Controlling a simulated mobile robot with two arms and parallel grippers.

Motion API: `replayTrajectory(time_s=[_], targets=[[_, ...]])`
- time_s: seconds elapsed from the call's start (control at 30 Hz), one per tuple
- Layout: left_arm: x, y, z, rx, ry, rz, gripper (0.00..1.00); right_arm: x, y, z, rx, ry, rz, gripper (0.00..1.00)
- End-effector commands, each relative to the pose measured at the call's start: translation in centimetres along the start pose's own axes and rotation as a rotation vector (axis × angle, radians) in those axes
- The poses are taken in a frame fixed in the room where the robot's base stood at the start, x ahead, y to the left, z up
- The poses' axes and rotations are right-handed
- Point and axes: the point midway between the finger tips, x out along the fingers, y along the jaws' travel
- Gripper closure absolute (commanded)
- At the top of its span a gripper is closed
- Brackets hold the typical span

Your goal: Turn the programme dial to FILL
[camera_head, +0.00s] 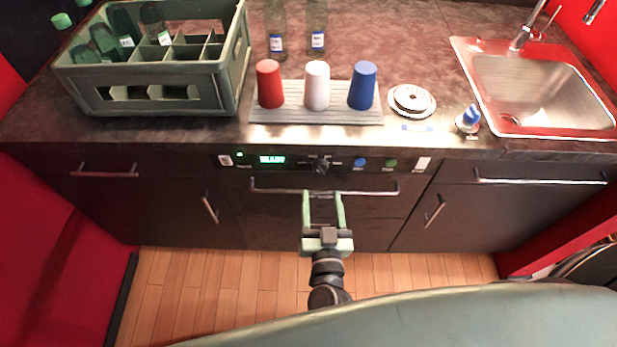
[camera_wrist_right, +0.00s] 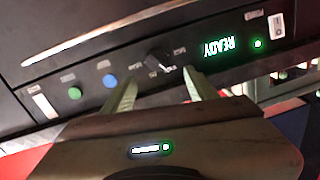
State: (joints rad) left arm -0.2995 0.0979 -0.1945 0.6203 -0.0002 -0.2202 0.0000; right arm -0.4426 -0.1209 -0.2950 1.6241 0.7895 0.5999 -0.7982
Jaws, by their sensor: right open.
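The programme dial (camera_head: 322,167) is a dark knob in the middle of the black control panel under the worktop. It also shows in the right wrist view (camera_wrist_right: 160,58), with small labels around it that are too small to read surely. I cannot tell which label it points at. My right gripper (camera_head: 323,197) is open and empty, its two pale green fingers reaching toward the panel. In the right wrist view, its fingertips (camera_wrist_right: 158,82) are spread to either side just short of the dial, apparently not touching it. My left gripper is not in view.
A green display (camera_head: 272,160) reads READY. Blue (camera_head: 360,162) and green (camera_head: 391,163) buttons sit right of the dial. A long handle bar (camera_head: 365,192) runs below the panel. Cups on a ribbed tray (camera_head: 316,115), a bottle crate (camera_head: 160,90) and a sink (camera_head: 540,90) are above.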

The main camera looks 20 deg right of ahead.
Motion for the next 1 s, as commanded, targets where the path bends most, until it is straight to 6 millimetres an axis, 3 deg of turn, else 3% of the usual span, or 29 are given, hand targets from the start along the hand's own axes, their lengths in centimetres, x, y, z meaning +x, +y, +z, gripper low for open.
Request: replayTrajectory(time_s=[0.23, 0.43, 0.83, 0.87, 1.0], targets=[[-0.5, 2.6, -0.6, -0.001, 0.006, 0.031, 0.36, 3.7, -0.1, -0.2, 0.001, 0.004, 0.000, 0.42], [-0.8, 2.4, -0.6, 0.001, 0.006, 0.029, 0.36, 6.5, -0.1, -0.1, -0.001, 0.002, -0.002, 0.42], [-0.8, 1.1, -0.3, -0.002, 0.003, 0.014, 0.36, 7.5, 0.0, 0.1, 0.000, 0.000, -0.001, 0.42], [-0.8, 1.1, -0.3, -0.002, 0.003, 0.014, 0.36, 7.5, 0.0, 0.1, 0.000, 0.000, -0.001, 0.45], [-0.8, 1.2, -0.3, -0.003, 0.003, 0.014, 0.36, 7.5, 0.0, 0.1, 0.000, 0.000, -0.002, 0.84]])
